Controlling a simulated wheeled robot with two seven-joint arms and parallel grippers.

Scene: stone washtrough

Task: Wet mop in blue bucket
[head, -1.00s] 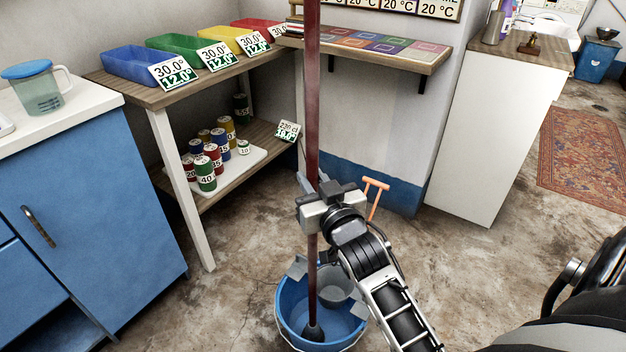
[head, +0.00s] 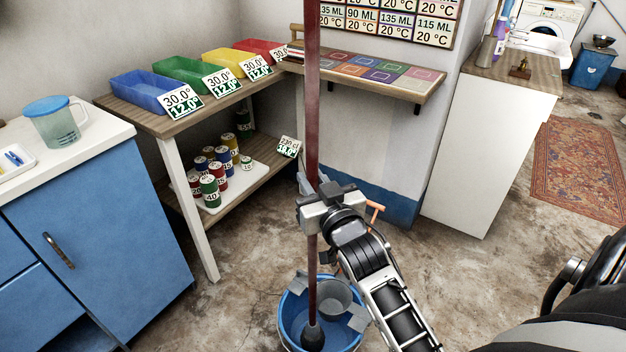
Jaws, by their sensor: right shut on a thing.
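The mop has a long dark red handle (head: 313,110) that stands almost upright in the middle of the head view. My right gripper (head: 318,214) is shut around the handle. The mop's dark lower end (head: 313,336) is inside the blue bucket (head: 287,326) on the floor. A grey wringer basket (head: 336,295) sits at the bucket's top, beside the handle. The bucket's lower edge is cut off by the frame, and I cannot tell whether there is water in it. My left gripper is not in view.
A blue cabinet (head: 95,235) and a wooden shelf table (head: 185,118) with coloured bins stand at left. A white cabinet (head: 490,150) stands at right. An orange-handled tool (head: 374,211) is behind my right gripper. The concrete floor (head: 245,250) around the bucket is mostly clear.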

